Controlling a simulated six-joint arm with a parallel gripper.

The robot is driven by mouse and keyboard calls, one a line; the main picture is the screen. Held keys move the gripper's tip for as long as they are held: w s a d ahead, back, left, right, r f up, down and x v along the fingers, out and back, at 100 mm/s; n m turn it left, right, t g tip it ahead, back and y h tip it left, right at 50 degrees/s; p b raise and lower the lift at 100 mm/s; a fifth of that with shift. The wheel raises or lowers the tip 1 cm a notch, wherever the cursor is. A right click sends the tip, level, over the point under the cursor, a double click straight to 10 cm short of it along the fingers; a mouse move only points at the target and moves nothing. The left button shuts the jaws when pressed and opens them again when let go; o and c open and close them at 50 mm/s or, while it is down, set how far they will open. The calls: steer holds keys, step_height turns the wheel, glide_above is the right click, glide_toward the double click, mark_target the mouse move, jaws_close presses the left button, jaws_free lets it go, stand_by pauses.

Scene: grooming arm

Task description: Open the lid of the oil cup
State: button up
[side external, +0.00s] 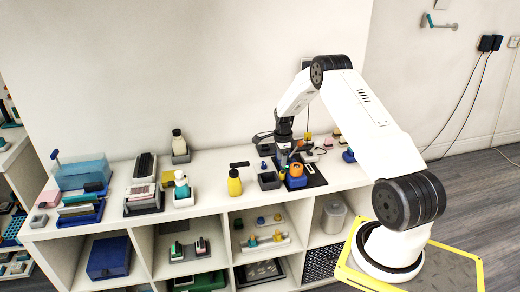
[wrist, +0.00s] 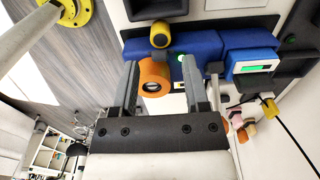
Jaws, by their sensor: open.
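My gripper (wrist: 159,64) is open, with its two grey fingers apart in the wrist view. An orange round piece (wrist: 154,78) with a pale, dark-ringed centre shows between the fingers; I cannot tell whether either finger touches it. A yellow and black knob-like piece (wrist: 160,35) is just beyond the fingertips. In the side view my gripper (side external: 284,160) points down at the work area, beside the orange piece (side external: 297,169) on a blue base (side external: 297,182). I cannot tell for sure which piece is the oil cup's lid.
A yellow pump bottle (side external: 234,183) and a dark square box (side external: 268,181) stand to the left on the white shelf top (side external: 215,200). In the wrist view a blue unit with a small display (wrist: 252,66) is close on the right. Small bottles and trays fill the left side.

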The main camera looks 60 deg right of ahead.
mark_target(288, 172)
steer(key=shift+f, duration=1)
steer(key=shift+c, duration=0.2)
jaws_close()
steer(key=shift+s+d, duration=0.15)
steer(key=shift+s+d+r+t+y, duration=0.15)
steer(key=shift+s+d+t+y, duration=0.15)
steer(key=shift+t+y, duration=0.5)
steer(key=shift+s+d+t+y, duration=0.3)
steer(key=shift+t+y, duration=0.35)
steer(key=shift+s+d+t+y, duration=0.25)
steer(key=shift+t+y, duration=0.4)
